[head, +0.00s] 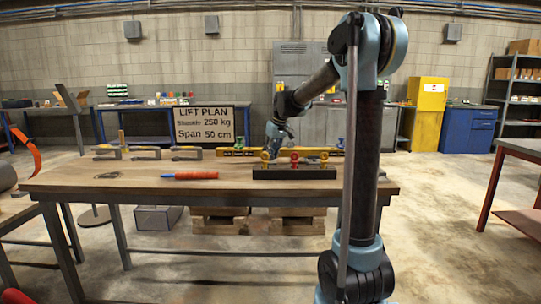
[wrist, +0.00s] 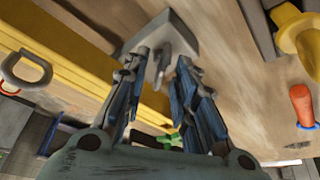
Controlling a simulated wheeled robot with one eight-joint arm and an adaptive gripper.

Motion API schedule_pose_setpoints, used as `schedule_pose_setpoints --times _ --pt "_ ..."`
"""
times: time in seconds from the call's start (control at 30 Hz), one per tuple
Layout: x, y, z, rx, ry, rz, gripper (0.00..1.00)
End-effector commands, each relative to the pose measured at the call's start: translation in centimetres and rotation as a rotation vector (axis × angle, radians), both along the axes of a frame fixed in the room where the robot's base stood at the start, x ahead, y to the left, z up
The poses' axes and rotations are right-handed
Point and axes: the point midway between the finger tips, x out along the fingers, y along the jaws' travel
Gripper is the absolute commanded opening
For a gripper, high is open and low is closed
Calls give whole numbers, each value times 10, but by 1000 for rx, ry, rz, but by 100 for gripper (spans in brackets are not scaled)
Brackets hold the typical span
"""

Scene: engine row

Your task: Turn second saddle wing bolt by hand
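In the head view, a low black rail (head: 305,174) lies along the front of the wooden bench. It bears small coloured wing-shaped pieces: a yellow one (head: 265,156) at left, a red one (head: 294,160) in the middle and a yellow one (head: 324,157) at right. Which is the second saddle wing bolt I cannot tell for sure. My gripper (head: 272,150) is low over the rail's left end. In the wrist view, my gripper's fingers (wrist: 162,58) are apart, with a grey metal bracket (wrist: 182,33) just beyond the tips. A yellow knob-like piece (wrist: 296,30) is at upper right.
A yellow beam (head: 238,152) with green pieces lies behind the rail. An orange-handled tool (head: 190,175) and several grey clamps (head: 145,153) lie on the bench (head: 90,183) to the left. A LIFT PLAN sign (head: 204,124) stands behind. The front left bench top is mostly clear.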

Motion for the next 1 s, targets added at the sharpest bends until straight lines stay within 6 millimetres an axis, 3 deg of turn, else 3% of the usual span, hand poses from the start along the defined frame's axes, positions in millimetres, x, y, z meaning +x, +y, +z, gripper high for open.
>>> schedule_pose_setpoints --times 0.3,0.4,0.43,1.0 --pt "1 0 -2 0 0 0 26" --pt "1 0 -2 0 0 0 3" --pt "1 0 -2 0 0 0 0" --pt "1 0 -2 -1 -1 -73 0"
